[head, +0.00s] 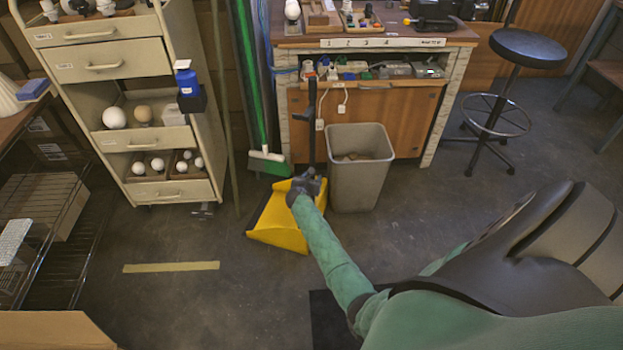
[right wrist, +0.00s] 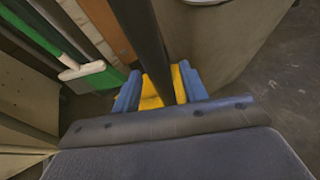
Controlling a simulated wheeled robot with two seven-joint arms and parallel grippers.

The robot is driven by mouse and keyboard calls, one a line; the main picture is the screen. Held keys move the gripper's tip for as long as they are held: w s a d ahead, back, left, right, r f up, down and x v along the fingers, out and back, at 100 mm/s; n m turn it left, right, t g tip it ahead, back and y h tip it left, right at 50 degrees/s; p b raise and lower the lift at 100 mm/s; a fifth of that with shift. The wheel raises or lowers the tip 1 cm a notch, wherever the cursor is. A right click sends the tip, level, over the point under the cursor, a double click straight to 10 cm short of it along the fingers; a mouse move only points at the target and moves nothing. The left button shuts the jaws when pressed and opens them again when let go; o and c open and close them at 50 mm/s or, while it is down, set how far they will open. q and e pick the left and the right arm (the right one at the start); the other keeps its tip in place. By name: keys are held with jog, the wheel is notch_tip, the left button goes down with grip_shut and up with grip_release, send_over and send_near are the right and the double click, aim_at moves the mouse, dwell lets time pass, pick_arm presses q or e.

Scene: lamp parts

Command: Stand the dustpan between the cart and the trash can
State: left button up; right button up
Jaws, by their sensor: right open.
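The yellow dustpan (head: 276,218) stands on the floor between the cart (head: 110,62) and the grey trash can (head: 358,180), in front of the workbench. Its long black handle points up and also shows in the right wrist view (right wrist: 142,40). My right gripper (head: 307,184) is at the lower handle, just above the pan. In the right wrist view its blue fingers (right wrist: 158,90) are open, one on each side of the handle. My forearm and hand hide part of the pan. My left gripper is not in view.
A green-and-white broom (head: 267,160) leans just behind the dustpan, also in the right wrist view (right wrist: 90,75). The workbench (head: 375,42) stands behind the trash can and a stool (head: 500,85) to the right. Floor around the yellow tape strip (head: 171,267) is clear.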

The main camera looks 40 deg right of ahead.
jog(key=p+v, duration=0.2)
jog(key=v, duration=1)
jog(key=s+a+f+m+y, duration=0.4)
jog(key=s+a+f+m, duration=0.2)
jog(key=s+a, duration=0.45)
jog(key=s+a+f+m+y, duration=0.4)
jog(key=s+a+f+m, duration=0.2)
jog(key=s+a, duration=0.4)
jog(key=s+a+m+g+y, duration=0.1)
jog(key=s+a+m+y, duration=0.5)
jog(key=s+a+m, duration=0.5)
jog(key=s+a, duration=0.7)
jog(key=a, duration=0.1)
jog(key=shift+s+y, duration=0.25)
jog(key=shift+y, duration=0.05)
jog(key=shift+a+r, duration=0.1)
jog(key=shift+r, duration=0.05)
